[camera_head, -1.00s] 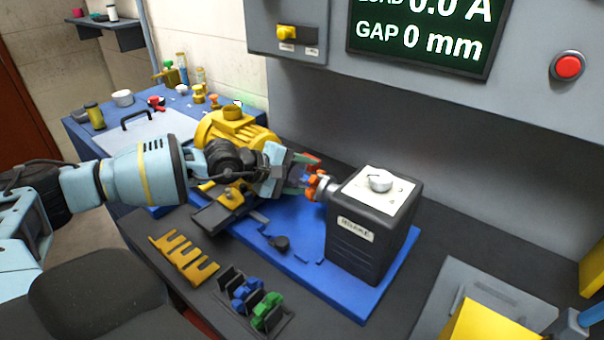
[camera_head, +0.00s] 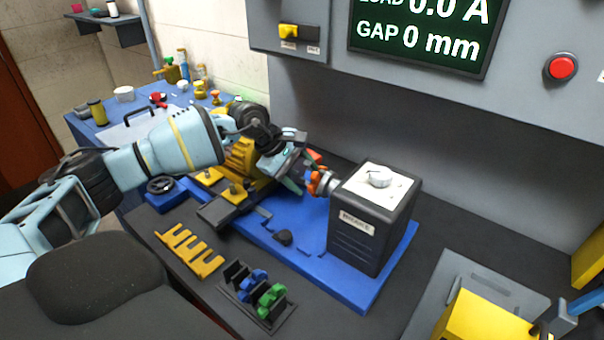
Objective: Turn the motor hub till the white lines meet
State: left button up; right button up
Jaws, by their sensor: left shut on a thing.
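The yellow motor (camera_head: 240,158) sits on the blue base plate (camera_head: 345,288), largely hidden behind my left arm. The orange hub (camera_head: 316,184) lies between the motor and the black brake box (camera_head: 373,220), joined to a grey shaft piece at the box's left side. My left gripper (camera_head: 309,176) is at the hub and shut on it, its fingers partly hidden. The white lines are too small or hidden to make out.
A yellow slotted comb (camera_head: 190,251) and a black rack (camera_head: 273,318) with blue and green clamps lie in front. A grey tray with a yellow block (camera_head: 482,320) stands at right. The wall panel shows a screen (camera_head: 420,32) reading GAP 0 mm and a red button (camera_head: 561,68).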

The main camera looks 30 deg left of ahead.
dwell(0.3)
pick_arm(q)
jog(key=o, duration=1)
jog(key=shift+v, duration=3.9)
